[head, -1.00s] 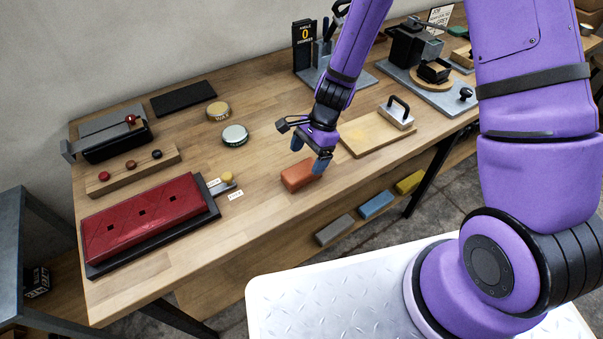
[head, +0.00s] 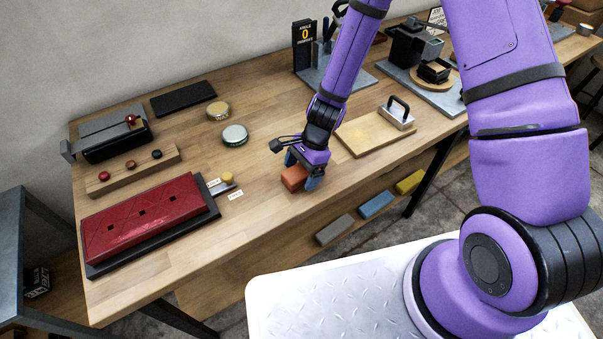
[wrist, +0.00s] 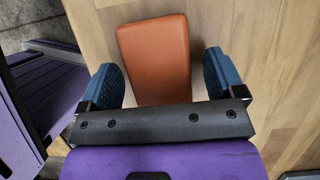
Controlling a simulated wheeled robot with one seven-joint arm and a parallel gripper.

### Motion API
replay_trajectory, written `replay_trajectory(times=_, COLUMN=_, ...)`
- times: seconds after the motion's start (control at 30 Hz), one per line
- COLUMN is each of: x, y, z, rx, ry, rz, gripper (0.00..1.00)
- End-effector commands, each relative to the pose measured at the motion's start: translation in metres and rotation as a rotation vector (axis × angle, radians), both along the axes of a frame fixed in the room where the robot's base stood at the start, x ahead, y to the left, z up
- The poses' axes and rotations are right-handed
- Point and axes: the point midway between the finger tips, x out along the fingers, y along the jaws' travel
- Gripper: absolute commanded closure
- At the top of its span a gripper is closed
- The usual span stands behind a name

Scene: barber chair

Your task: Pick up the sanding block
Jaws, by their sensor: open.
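An orange block (head: 293,179), which I take for the sanding block, lies flat near the front edge of the wooden workbench. My gripper (head: 302,172) is over it, pointing down, with its blue fingers on either side of the block. In the wrist view the orange block (wrist: 156,58) lies between the two open fingers of my gripper (wrist: 163,80), with a gap on each side. The near end of the block is hidden behind the gripper body.
A wooden board (head: 362,137) with a black-handled grey tool (head: 397,113) lies to the right. Tins (head: 235,135) and a red padded panel (head: 142,217) are to the left. Grey, blue (head: 376,205) and yellow blocks sit on the lower shelf. Bench around the orange block is clear.

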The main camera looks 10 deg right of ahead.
Motion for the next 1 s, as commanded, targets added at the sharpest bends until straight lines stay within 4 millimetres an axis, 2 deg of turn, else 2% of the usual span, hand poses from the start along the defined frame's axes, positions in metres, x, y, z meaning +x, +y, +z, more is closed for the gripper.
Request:
replay_trajectory(times=0.37, x=0.0002, y=-0.0002, z=-0.0043, rx=0.0, ry=0.0, rz=0.0, gripper=0.12)
replay_trajectory(times=0.6, x=0.0001, y=-0.0001, z=-0.0042, rx=0.0, ry=0.0, rz=0.0, gripper=0.65)
replay_trajectory(times=0.63, x=0.0001, y=-0.0001, z=-0.0042, rx=0.0, ry=0.0, rz=0.0, gripper=0.68)
replay_trajectory(times=1.0, x=0.0002, y=0.0001, z=-0.0015, rx=0.0, ry=0.0, rz=0.001, gripper=0.68)
